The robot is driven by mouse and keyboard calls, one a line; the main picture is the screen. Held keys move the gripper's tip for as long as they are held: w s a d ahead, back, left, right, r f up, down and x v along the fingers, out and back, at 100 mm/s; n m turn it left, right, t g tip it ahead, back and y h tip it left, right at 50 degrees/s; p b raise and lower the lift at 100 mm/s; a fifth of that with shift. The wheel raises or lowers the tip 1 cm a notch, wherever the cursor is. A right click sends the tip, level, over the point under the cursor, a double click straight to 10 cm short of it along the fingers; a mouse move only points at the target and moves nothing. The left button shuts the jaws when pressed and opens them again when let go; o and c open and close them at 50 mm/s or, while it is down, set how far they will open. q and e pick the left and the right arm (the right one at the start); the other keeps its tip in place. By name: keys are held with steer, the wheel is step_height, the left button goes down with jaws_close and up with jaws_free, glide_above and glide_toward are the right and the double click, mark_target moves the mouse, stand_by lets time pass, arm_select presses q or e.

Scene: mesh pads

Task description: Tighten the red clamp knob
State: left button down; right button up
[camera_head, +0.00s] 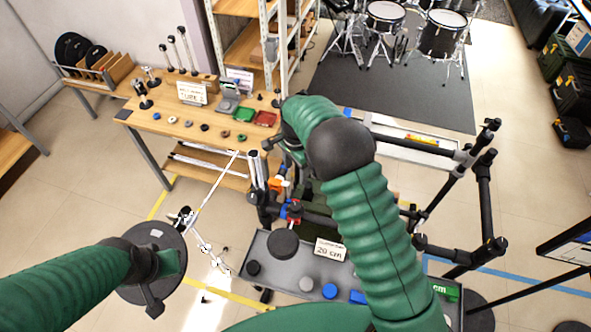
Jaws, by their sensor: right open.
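A small red part (294,211), which looks like the red clamp knob, sits on the dark rack tube behind the grey tray, with blue beside it. It is small and partly crowded by black clamps. My right arm reaches up past it, and my right gripper (272,146) is open beyond it, near the bench's right front corner. The gripper is mostly hidden behind my arm and appears apart from the red part. My left arm comes in at lower left over a round dark pad (150,268); its jaws cannot be made out.
A grey tray (262,243) with knobs and a "20 cm" sign (331,250) stands in front. Black rack tubes (485,195) extend right. A wooden bench (165,125) holds small parts and a sign. A thin chrome stand (215,190) rises left of the rack.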

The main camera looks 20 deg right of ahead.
steer(key=shift+r, duration=0.1)
stand_by(0.4)
step_height(320, 180, up, 17)
steer(key=b, duration=0.4)
